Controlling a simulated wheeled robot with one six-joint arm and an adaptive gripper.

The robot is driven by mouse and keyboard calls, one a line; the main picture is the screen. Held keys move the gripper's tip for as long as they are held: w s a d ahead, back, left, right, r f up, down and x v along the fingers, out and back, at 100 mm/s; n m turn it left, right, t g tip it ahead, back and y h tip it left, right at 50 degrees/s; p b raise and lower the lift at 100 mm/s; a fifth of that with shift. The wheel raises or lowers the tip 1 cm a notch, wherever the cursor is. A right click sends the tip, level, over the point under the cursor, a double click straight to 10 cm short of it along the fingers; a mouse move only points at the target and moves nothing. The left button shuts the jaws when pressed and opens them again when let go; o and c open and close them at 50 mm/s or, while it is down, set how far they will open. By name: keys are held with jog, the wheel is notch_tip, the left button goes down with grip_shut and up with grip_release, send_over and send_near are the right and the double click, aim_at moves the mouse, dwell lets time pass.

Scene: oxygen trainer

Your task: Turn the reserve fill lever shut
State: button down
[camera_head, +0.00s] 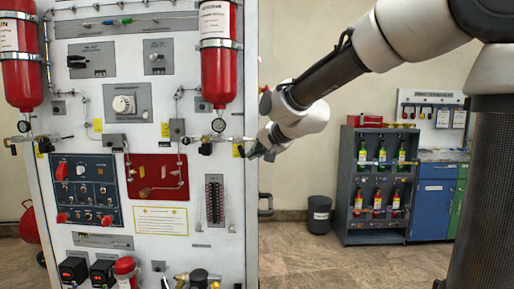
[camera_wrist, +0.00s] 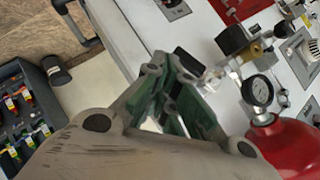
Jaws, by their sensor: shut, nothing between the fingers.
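The valve assembly (camera_head: 206,144) sits on the white panel below the right red cylinder, and a thin fitting runs right from it. In the wrist view it shows as a brass body with black parts (camera_wrist: 254,50). I cannot tell for sure which part is the reserve fill lever. My gripper (camera_head: 254,153) is at the panel's right edge, just right of the fitting's end. In the wrist view my gripper (camera_wrist: 172,66) is shut and empty, its tips close to a black block (camera_wrist: 190,62) left of the valve. Contact cannot be told.
The right red cylinder (camera_head: 220,70) and its gauge (camera_head: 218,125) stand close to the valve; the gauge is beside my gripper in the wrist view (camera_wrist: 258,91). A dark shelf of bottles (camera_head: 378,190) and a bin (camera_head: 319,214) stand right. Floor between is clear.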

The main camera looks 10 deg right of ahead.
jog(key=shift+w+a+f, duration=0.1)
jog(key=shift+a+f, duration=0.35)
jog(key=shift+f, duration=0.25)
jog(key=shift+a+f, duration=0.1)
dwell(0.5)
jog(key=shift+r, duration=0.85)
